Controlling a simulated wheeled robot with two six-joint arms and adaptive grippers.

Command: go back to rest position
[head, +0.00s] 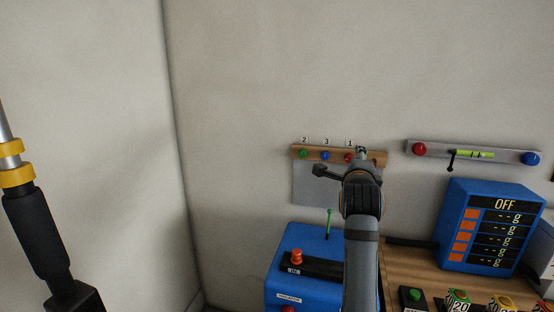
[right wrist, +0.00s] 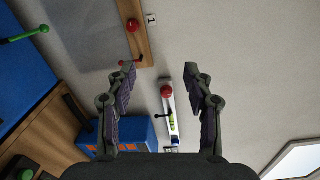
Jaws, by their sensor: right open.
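My right gripper (head: 338,162) reaches up from the lower middle of the head view, in front of the wall by the wooden peg rail. In the right wrist view the two fingers of this gripper (right wrist: 160,75) are spread apart, with nothing between them. Its left finger overlaps the rail's end in that view, but I cannot tell whether they touch. My left gripper does not show.
The wooden rail (head: 313,152) carries coloured knobs. A grey bar with a green level (head: 473,154) hangs to its right. A blue display box (head: 488,222) reads OFF. A blue machine (head: 310,243) with a green lever stands lower left. A black-and-yellow rod (head: 35,230) rises at far left.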

